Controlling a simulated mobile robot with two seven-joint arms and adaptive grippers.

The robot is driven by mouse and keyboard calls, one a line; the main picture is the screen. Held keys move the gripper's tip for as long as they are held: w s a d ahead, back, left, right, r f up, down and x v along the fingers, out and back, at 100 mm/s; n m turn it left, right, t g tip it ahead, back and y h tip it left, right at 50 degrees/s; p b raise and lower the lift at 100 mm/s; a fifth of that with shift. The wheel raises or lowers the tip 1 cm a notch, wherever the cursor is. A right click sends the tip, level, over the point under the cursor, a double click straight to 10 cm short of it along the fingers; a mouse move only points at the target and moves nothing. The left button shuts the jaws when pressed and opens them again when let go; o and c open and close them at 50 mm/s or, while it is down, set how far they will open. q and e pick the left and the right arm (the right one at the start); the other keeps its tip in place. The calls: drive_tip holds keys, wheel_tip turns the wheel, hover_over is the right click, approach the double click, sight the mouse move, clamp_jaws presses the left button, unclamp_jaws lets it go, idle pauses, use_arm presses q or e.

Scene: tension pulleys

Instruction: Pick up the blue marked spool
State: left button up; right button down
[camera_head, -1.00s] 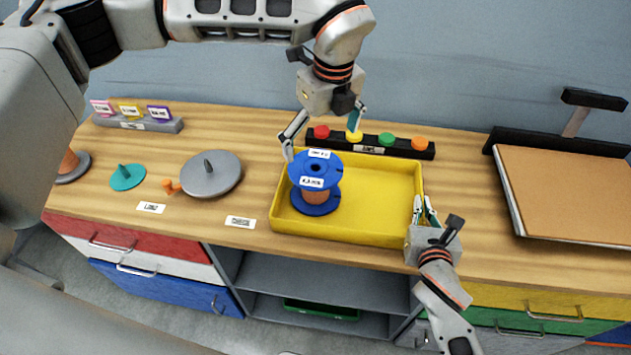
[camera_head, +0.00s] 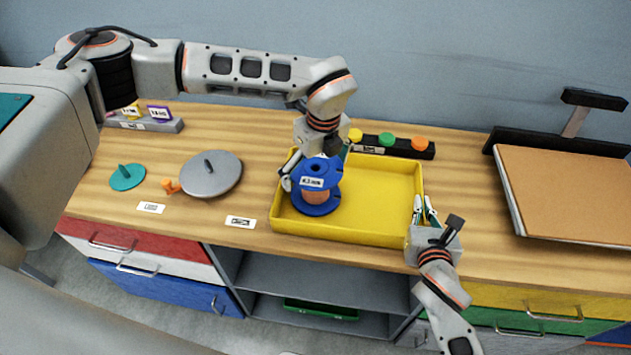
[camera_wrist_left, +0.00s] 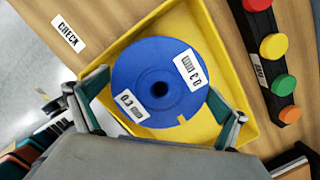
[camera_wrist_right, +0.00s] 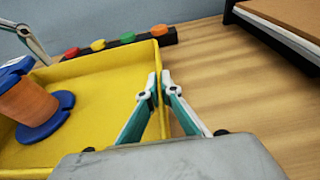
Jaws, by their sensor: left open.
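The blue marked spool (camera_head: 313,182) stands upright in the left part of the yellow tray (camera_head: 385,190). It has blue flanges, copper-coloured winding and white labels; its top also shows in the left wrist view (camera_wrist_left: 160,75). My left gripper (camera_head: 316,166) is over the spool from above, open, with one finger on each side of the upper flange. In the left wrist view (camera_wrist_left: 158,98) gaps seem to remain at the fingers; contact is unclear. My right gripper (camera_head: 425,205) is closed on the tray's right wall, one finger inside and one outside, as the right wrist view (camera_wrist_right: 160,84) shows.
A bar with coloured buttons (camera_head: 404,146) lies behind the tray. A grey lidded disc (camera_head: 211,174), a teal disc (camera_head: 127,177) and a small orange part (camera_head: 170,187) lie to the left. A brown board (camera_head: 570,195) is at the right. The tray's right part is empty.

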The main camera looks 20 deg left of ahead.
use_arm(q)
drive_tip(key=c, duration=1.6)
drive_tip(key=shift+r, duration=0.15)
wheel_tip(320, 180, up, 10)
drive_tip(key=shift+f, duration=0.1)
use_arm(e)
drive_tip(key=c, duration=2.2)
unclamp_jaws()
drive_tip(key=shift+s, duration=0.1)
drive_tip(key=v, duration=1.1)
drive_tip(key=shift+s+r, duration=0.15)
drive_tip(key=shift+s, duration=0.2)
